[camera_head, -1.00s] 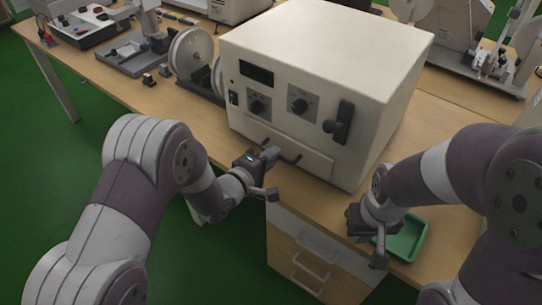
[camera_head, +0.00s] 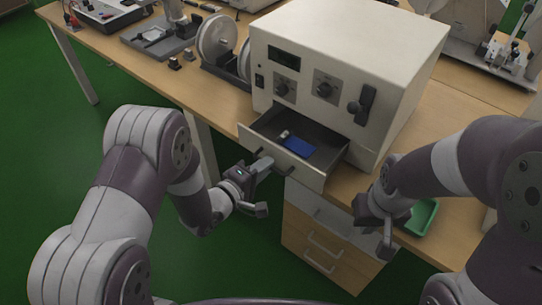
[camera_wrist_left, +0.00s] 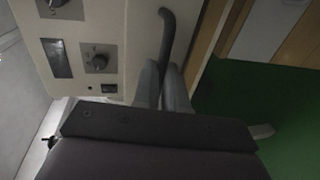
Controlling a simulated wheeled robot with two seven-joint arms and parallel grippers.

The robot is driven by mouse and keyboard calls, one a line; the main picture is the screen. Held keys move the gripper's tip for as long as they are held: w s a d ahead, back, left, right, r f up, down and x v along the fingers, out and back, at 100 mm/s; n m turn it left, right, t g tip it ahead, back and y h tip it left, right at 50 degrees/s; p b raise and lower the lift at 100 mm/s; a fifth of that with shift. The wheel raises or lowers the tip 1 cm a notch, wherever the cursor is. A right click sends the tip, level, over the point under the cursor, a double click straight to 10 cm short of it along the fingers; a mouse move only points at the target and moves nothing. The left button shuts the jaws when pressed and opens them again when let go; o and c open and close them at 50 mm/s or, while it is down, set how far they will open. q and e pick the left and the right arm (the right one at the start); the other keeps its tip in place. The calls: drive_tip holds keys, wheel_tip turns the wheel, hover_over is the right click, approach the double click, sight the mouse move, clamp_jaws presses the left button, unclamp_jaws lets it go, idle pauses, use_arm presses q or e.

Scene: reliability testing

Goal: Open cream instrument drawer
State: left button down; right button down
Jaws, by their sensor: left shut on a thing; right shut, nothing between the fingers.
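The cream instrument (camera_head: 345,50) stands on the wooden table, and its drawer (camera_head: 312,178) is pulled out at the bottom front. A blue item (camera_head: 298,147) and a small pale item (camera_head: 284,134) lie inside the drawer. My left gripper (camera_head: 264,166) is shut on the dark drawer handle (camera_head: 286,169) at the drawer front. The left wrist view shows the handle (camera_wrist_left: 168,35) with the fingers (camera_wrist_left: 163,85) at one end of it. My right gripper (camera_head: 386,232) is shut and empty, beside the green tray, to the right of the drawer.
A green tray (camera_head: 425,216) sits near the table edge, partly behind my right arm. A wooden drawer cabinet (camera_head: 318,245) is under the table. Reels (camera_head: 215,40) and other devices stand at the back left. Green floor is clear in front.

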use_arm(q)
drive_tip(key=shift+s+a, duration=0.25)
drive_tip(key=shift+s, duration=0.1)
drive_tip(key=c, duration=1.2)
unclamp_jaws()
drive_tip(key=shift+w, duration=0.1)
drive_tip(key=p+v, duration=0.1)
drive_tip(key=v, duration=1.1)
drive_tip(key=shift+s+a+r, duration=0.1)
drive_tip(key=shift+s+a, duration=0.05)
drive_tip(key=shift+s, duration=0.2)
